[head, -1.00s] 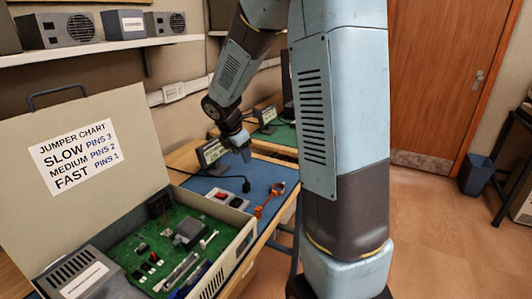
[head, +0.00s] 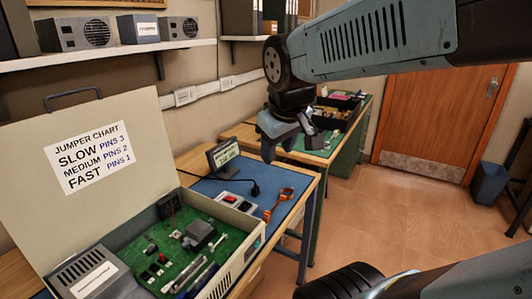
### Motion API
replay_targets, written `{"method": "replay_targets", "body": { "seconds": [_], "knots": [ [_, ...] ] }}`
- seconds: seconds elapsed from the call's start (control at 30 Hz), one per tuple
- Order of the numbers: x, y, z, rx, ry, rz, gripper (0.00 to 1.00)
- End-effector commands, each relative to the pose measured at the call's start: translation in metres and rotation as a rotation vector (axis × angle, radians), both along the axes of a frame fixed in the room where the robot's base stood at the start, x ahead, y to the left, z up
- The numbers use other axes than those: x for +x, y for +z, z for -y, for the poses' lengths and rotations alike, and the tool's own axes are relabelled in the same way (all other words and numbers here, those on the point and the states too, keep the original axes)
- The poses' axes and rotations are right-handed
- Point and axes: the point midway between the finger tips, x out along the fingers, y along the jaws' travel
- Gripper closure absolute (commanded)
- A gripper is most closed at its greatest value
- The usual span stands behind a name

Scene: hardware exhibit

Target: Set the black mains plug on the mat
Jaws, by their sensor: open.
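The black mains plug (head: 255,189) appears to lie on the blue mat (head: 288,178), near its middle, at the end of a black cable that runs left past the display unit. My gripper (head: 284,148) is open, with its fingers pointing down. It appears above and to the right of the plug in the picture, apart from it, with nothing seen between the fingers.
An open case (head: 110,135) with a green circuit board stands at the front left. A small display unit (head: 223,155), a switch box (head: 237,202) and an orange tool (head: 278,204) are around the mat. Another bench (head: 330,140) stands behind.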

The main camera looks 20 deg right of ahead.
Motion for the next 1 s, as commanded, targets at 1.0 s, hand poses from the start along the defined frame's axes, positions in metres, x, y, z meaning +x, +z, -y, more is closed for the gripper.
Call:
{"method": "replay_targets", "body": {
  "seconds": [1.0],
  "knots": [
    [-0.043, 0.004, -0.01, 0.196, -0.209, 0.061, 0.52]
  ]
}}
